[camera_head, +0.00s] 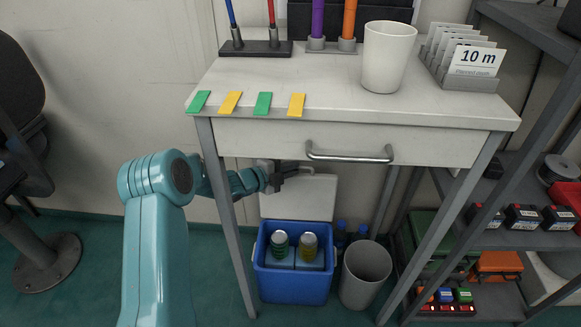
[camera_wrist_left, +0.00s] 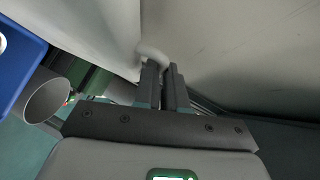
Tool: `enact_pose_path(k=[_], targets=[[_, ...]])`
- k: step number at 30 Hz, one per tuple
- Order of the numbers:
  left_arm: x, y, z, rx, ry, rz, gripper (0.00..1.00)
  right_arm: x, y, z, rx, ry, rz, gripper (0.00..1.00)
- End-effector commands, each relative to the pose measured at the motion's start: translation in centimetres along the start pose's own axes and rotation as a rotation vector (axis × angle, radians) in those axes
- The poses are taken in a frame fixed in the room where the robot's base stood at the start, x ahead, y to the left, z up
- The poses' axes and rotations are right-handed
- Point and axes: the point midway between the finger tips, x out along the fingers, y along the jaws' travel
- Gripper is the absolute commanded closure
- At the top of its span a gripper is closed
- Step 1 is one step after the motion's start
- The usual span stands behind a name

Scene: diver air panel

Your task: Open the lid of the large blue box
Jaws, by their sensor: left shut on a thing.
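The large blue box (camera_head: 292,285) stands on the floor under the table. Its white lid (camera_head: 308,198) is raised, roughly upright at the back of the box. The inside shows, with two cans in it, one green-sided (camera_head: 280,244) and one yellowish (camera_head: 307,246). My left gripper (camera_head: 292,169) is at the raised lid's upper edge, below the drawer. In the left wrist view its fingers (camera_wrist_left: 163,75) are shut on a pale curved handle (camera_wrist_left: 152,52), which appears to be the lid's. The blue box shows partly at that view's left edge (camera_wrist_left: 14,60). My right gripper is not in view.
The table (camera_head: 350,112) with a drawer handle (camera_head: 350,157) is just above my left gripper, and a table leg (camera_head: 228,222) stands in front of my left forearm. A grey bin (camera_head: 365,277) and blue-capped bottles (camera_head: 341,234) are right of the box. A shelf rack (camera_head: 510,190) stands at the right.

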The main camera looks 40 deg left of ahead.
Motion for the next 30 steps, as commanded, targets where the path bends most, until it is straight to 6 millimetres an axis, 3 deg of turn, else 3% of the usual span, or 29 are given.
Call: enact_pose_path(k=[6,16,17,30], targets=[[-1.5,0.9,-1.3,-0.001,-0.003,0.004,1.0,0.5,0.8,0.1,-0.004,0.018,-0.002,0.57],[-1.6,1.2,-1.5,-0.004,-0.004,0.008,1.0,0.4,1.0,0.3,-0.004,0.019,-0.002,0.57],[-1.6,1.2,-1.5,-0.004,-0.004,0.008,0.8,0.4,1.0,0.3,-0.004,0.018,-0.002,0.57],[-1.6,1.2,-1.5,-0.003,-0.002,0.007,0.79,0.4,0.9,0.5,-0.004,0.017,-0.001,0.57]])
